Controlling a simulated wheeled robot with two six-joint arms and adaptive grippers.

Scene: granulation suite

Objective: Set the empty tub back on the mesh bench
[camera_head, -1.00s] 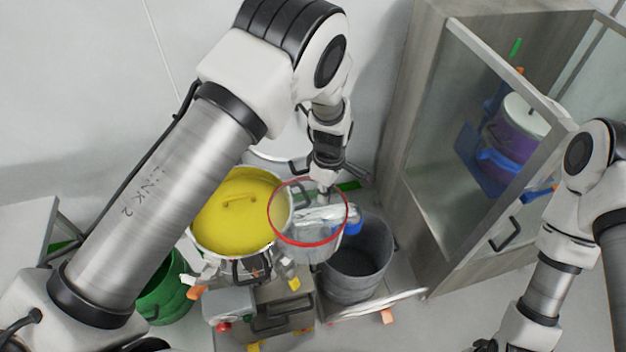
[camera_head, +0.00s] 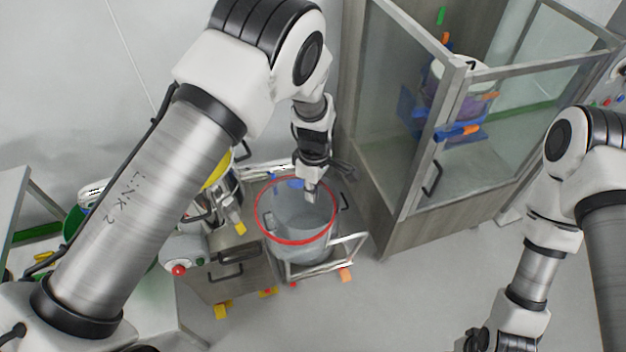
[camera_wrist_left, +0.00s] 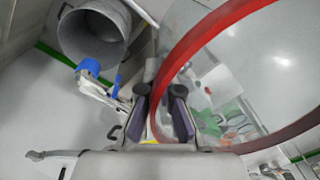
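The empty tub (camera_head: 262,233) is clear with a red rim. My left gripper (camera_head: 311,192) is shut on its rim at the far right side, and the tub appears above a grey bucket on a low frame. In the left wrist view the red rim (camera_wrist_left: 205,35) passes between the two fingers (camera_wrist_left: 162,108). The mesh bench is not clearly identified; a pale bench (camera_head: 14,190) stands at the left edge, largely behind my left arm. My right gripper (camera_head: 472,340) is at the bottom edge, cut off and unclear.
The grey bucket also shows in the left wrist view (camera_wrist_left: 92,38). A glass-doored cabinet (camera_head: 378,205) with a purple pot stands right of the tub. A grey box with a red button (camera_head: 184,262) and a yellow-filled pot (camera_head: 218,172) are left.

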